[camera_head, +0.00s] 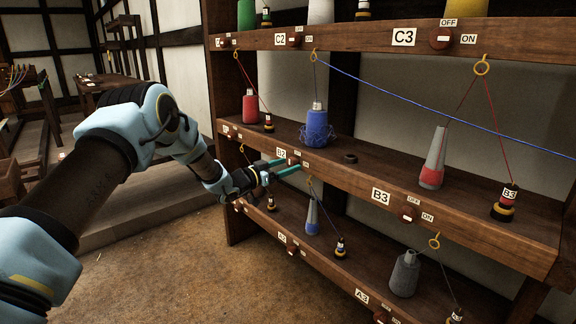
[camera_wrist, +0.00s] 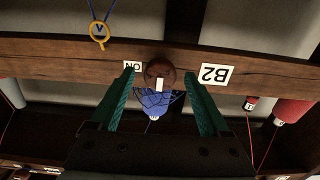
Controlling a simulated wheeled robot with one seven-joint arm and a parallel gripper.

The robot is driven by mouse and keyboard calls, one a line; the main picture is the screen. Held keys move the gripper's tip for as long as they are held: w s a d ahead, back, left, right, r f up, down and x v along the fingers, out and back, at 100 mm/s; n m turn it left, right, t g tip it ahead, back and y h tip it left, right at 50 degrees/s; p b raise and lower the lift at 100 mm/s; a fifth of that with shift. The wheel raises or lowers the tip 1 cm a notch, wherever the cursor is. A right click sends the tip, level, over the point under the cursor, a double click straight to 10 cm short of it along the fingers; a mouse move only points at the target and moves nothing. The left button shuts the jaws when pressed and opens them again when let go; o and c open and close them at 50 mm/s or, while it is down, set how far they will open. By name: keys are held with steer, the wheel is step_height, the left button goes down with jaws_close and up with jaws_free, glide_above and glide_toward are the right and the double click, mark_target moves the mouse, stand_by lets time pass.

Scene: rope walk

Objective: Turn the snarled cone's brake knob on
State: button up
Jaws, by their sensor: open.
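The snarled cone (camera_head: 317,128) is blue, with loose tangled yarn round its lower part. It stands upright on the middle shelf; in the wrist view it shows upside down behind the knob (camera_wrist: 154,104). Its brake knob, round and brown (camera_wrist: 160,71), sits on the shelf's front rail beside the B2 label (camera_wrist: 215,74). The ON label (camera_wrist: 132,66) is on the knob's other side. The knob's white mark points away from ON, toward the cone side. My gripper (camera_head: 289,166) is open, its green fingers on either side of the knob in the wrist view; I cannot tell whether they touch it.
A yellow ring guide (camera_wrist: 99,32) hangs from the rail near the knob. A blue thread (camera_head: 430,92) crosses in front of the shelves. A red cone (camera_head: 250,106) and a grey-red cone (camera_head: 435,160) flank the blue one. Open floor (camera_head: 160,265) lies before the rack.

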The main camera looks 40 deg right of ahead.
steer(key=shift+d, duration=0.5)
jaws_close()
stand_by(0.3)
